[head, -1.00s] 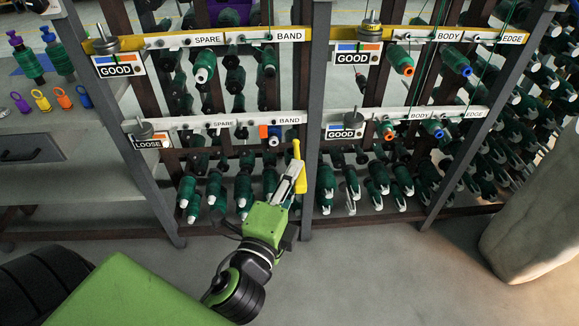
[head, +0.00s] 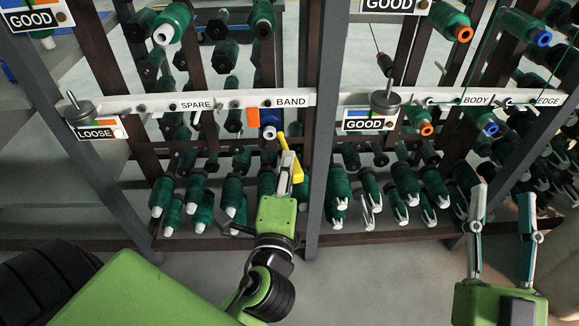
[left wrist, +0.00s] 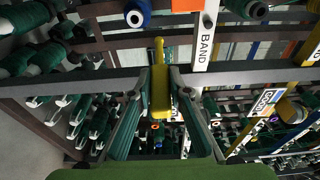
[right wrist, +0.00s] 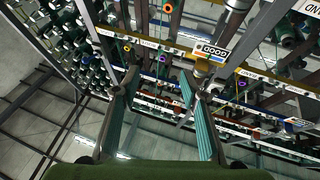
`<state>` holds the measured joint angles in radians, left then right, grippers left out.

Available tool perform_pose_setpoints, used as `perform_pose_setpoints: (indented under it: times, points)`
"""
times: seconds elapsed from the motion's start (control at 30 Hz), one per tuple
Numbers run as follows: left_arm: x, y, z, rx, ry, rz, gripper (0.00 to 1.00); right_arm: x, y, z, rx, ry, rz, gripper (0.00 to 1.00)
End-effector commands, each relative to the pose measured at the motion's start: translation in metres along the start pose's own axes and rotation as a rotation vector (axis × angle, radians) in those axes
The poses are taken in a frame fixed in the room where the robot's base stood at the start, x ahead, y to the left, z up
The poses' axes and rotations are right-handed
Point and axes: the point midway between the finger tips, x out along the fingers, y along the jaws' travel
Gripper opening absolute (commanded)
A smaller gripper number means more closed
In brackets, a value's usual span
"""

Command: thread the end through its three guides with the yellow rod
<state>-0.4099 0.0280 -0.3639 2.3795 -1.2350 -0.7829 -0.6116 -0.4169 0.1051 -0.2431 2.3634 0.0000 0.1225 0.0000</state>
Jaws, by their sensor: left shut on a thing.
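The yellow rod (head: 296,170) is held in my left gripper (head: 288,172), pointing up and away toward the lower white rail (head: 230,103). Its tip shows just below the blue-ended spool (head: 269,124) near the BAND label; I cannot tell whether they touch. In the left wrist view the rod (left wrist: 160,92) stands between the two fingers. My right gripper (head: 503,195) is open and empty at the lower right, in front of the BODY and EDGE part of the rack. Green threads run down near BODY and EDGE. The loose end and its three guides cannot be made out clearly.
Grey uprights (head: 322,120) divide the rack. Green spools with white ends (head: 235,195) fill the lower rows. A weight stands by the LOOSE sign (head: 97,131), another by the GOOD sign (head: 370,122). Open floor lies in front of the rack.

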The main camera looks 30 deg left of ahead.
Motion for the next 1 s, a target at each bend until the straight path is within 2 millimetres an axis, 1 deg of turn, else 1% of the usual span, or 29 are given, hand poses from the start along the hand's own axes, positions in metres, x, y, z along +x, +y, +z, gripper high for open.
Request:
perform_pose_setpoints:
  times: [0.03, 0.1, 0.2, 0.27, 0.53, 0.67, 0.83, 1.0]
  points:
    - [0.000, 0.008, 0.000, -0.002, -0.006, -0.001, 0.00, -0.003, 0.000, -0.009, 0.001, 0.031, -0.001, 0.40]
    - [0.000, 0.009, 0.001, -0.002, -0.012, -0.001, 0.00, -0.004, -0.001, -0.021, 0.001, 0.057, -0.001, 0.40]
    - [0.000, 0.009, 0.002, -0.002, -0.015, -0.002, 0.00, -0.004, -0.001, -0.028, 0.002, 0.071, -0.001, 0.40]
    - [0.000, 0.008, 0.002, -0.002, -0.015, -0.002, 0.00, -0.003, -0.001, -0.029, 0.002, 0.072, -0.001, 0.40]
    - [0.000, 0.008, 0.002, -0.002, -0.014, -0.002, 0.00, -0.003, -0.001, -0.028, 0.001, 0.067, -0.001, 0.40]
    - [0.000, 0.008, 0.002, -0.001, -0.015, -0.001, 0.00, -0.003, 0.000, -0.024, 0.001, 0.049, 0.000, 0.40]
    - [0.000, 0.008, 0.002, -0.001, -0.014, -0.001, 0.00, -0.002, 0.001, -0.015, -0.001, 0.002, 0.002, 0.40]
    - [0.005, 0.007, 0.003, -0.001, -0.014, -0.003, 0.00, -0.003, 0.003, -0.002, -0.004, -0.058, 0.005, 0.40]
